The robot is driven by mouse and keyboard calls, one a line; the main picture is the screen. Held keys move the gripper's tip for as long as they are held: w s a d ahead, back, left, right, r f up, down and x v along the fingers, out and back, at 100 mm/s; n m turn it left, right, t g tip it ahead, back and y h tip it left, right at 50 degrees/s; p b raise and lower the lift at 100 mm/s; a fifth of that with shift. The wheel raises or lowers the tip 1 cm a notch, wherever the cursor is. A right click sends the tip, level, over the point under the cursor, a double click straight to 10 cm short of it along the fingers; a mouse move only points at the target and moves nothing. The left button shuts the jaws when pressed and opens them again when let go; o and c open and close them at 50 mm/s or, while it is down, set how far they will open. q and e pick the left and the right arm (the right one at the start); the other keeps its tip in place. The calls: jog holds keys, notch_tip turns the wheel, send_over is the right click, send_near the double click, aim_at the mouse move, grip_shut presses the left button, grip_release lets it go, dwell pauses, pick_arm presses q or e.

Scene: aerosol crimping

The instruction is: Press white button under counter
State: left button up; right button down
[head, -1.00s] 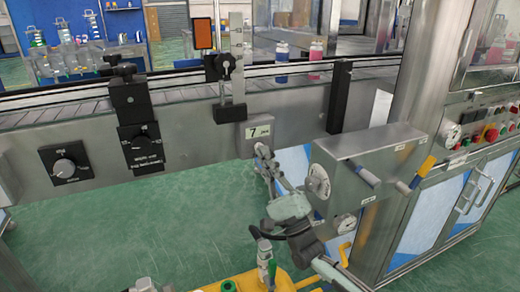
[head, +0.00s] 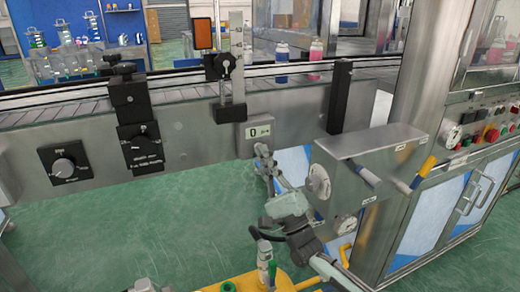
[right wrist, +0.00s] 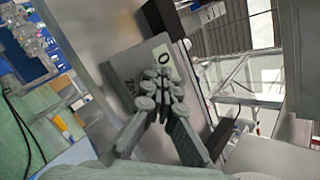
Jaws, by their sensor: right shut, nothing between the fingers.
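The counter, a small grey box (head: 243,147) with a pale display (head: 258,132) reading 0, is on the front of the conveyor. My right gripper (head: 261,150) is shut and empty, with its fingertips at the lower part of this box, just under the display. In the right wrist view the closed fingertips (right wrist: 160,74) lie over the counter's face (right wrist: 126,74), close to the 0. I cannot tell whether they touch it. I cannot make out the white button; the fingers cover that area. My left gripper is not in view.
A steel box with dials and levers (head: 370,150) stands right of my right gripper. A black-handled ruler stand (head: 230,112) rises just above the counter. Black knob panels (head: 64,172) are on the conveyor front at left. Green floor is open below.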

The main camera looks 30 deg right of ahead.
jog(key=shift+s+p, duration=0.3)
jog(key=shift+s, duration=0.55)
jog(key=s+p, duration=0.1)
jog(key=s, duration=0.4)
jog(key=shift+a+p, duration=0.15)
jog(key=shift+p, duration=0.25)
dwell(0.6)
